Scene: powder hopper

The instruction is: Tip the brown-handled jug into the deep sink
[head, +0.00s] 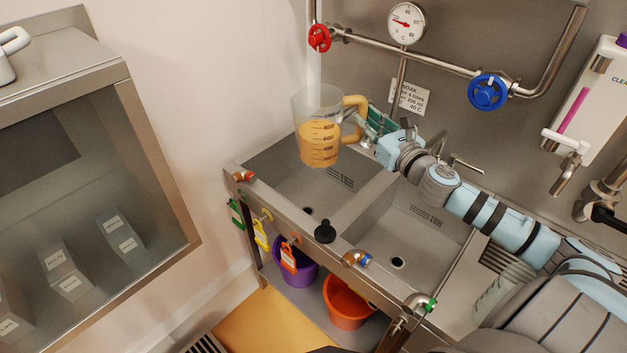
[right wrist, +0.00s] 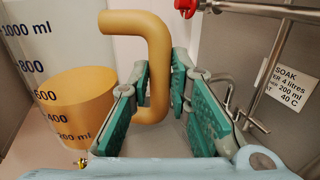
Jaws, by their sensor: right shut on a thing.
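The clear measuring jug (head: 319,147) has a brown handle (head: 355,103) and holds orange liquid to about mid-height. It hangs nearly upright above the left basin (head: 288,180) of the steel sink, near the back wall. My right gripper (head: 362,124) is shut on the handle, on the jug's right side. In the right wrist view the handle (right wrist: 151,85) passes between the green finger pads of my right gripper (right wrist: 160,100), and the jug (right wrist: 75,75) stands at left. A right basin (head: 405,240) lies beside the left one. My left gripper is not in view.
A pipe with a red valve (head: 320,38), a blue valve (head: 487,91) and a gauge (head: 407,23) runs behind the sink. A black plug knob (head: 325,232) stands at the front rim. Purple (head: 296,268) and orange (head: 347,302) buckets sit below. A glass cabinet stands left.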

